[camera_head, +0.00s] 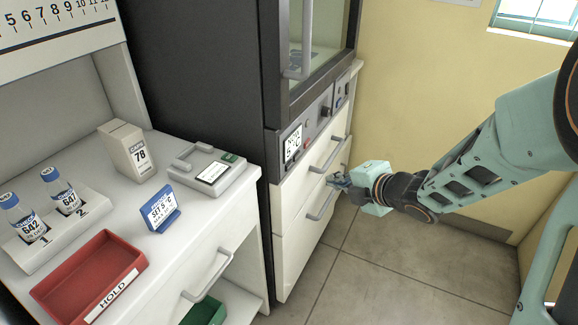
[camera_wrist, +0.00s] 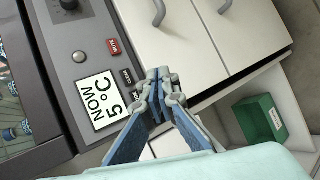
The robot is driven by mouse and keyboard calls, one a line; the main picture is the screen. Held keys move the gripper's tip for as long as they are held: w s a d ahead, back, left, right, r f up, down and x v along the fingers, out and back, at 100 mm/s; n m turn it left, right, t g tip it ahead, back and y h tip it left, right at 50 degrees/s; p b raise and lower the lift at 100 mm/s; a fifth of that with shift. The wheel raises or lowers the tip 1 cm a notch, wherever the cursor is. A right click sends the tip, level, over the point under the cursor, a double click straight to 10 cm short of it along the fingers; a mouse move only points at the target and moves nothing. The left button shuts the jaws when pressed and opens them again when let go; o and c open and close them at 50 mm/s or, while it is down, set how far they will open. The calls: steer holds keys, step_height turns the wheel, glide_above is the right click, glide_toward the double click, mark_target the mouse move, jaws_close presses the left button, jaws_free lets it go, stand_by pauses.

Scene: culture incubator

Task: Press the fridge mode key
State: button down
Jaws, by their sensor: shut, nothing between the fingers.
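The fridge (camera_head: 268,95) is a dark cabinet with a glass door and a grey control panel. In the wrist view, a red key (camera_wrist: 114,46) and a small dark key (camera_wrist: 127,76) sit beside the display. The dark key's lettering is too small to read surely, and a further key below it is partly hidden by my fingers. My gripper (camera_head: 338,181) is shut and empty, in front of the drawers. Its fingertips (camera_wrist: 158,76) appear just right of the dark keys; contact cannot be told.
White drawers with bar handles (camera_head: 321,204) lie below the panel. A round button (camera_wrist: 79,57) and a dark knob (camera_wrist: 70,4) are farther along the panel. The left bench holds a blue SET 5 °C sign (camera_head: 160,208), a red HOLD tray (camera_head: 62,285) and vials. Floor is clear.

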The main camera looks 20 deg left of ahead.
mark_target(289, 165)
steer(key=a+b, duration=0.2)
steer(key=a, duration=0.6)
steer(key=shift+w+a, duration=0.35)
steer(key=shift+w, duration=0.05)
stand_by(1.4)
steer(key=shift+a+b, duration=0.35)
steer(key=shift+a, duration=0.05)
steer(key=shift+a+r, duration=0.1)
steer(key=shift+a, duration=0.3)
stand_by(0.7)
steer(key=shift+d, duration=0.8)
